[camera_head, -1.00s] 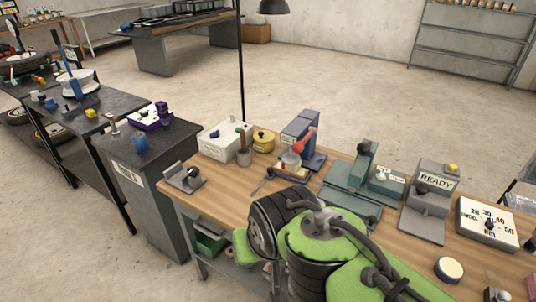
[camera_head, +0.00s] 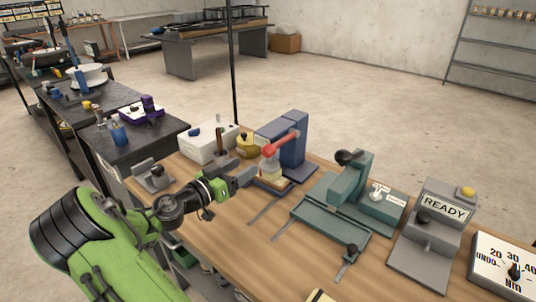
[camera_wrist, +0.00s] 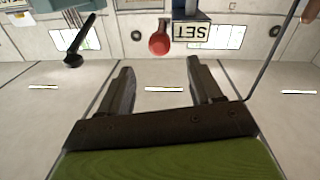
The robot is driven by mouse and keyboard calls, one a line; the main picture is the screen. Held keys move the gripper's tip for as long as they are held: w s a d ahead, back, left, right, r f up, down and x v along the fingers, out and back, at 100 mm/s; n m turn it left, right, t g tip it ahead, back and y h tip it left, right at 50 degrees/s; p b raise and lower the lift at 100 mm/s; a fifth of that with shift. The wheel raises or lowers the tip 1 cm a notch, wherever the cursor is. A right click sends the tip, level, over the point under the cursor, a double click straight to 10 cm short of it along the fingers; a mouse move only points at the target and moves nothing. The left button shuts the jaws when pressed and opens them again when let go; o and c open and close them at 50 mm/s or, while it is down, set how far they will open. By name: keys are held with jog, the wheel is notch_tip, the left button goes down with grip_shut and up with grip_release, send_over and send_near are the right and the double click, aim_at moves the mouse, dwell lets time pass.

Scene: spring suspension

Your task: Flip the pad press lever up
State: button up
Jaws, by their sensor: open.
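The blue press (camera_head: 293,140) stands near the back edge of the wooden bench. Its red lever (camera_head: 283,143) slopes down toward the left, with its round knob end above a pale yellow block (camera_head: 270,168). I take this red lever as the pad press lever. My gripper (camera_head: 246,174) is open and empty, just left of the press at about block height. In the wrist view, which looks upside down, the red knob (camera_wrist: 159,43) and a "SET" label (camera_wrist: 192,32) appear beyond and between the open fingers (camera_wrist: 163,85), apart from them.
A teal device (camera_head: 345,190) with a black knob stands right of the press; its black-knobbed lever (camera_wrist: 75,55) shows in the wrist view. A grey "READY" unit (camera_head: 435,225) is farther right. A white box (camera_head: 208,146) and yellow pot (camera_head: 246,145) stand behind my gripper.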

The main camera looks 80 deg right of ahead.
aim_at(264, 154)
jog(key=x, duration=1)
jog(key=shift+s+d, duration=0.2)
jog(key=shift+d, duration=0.05)
grip_shut()
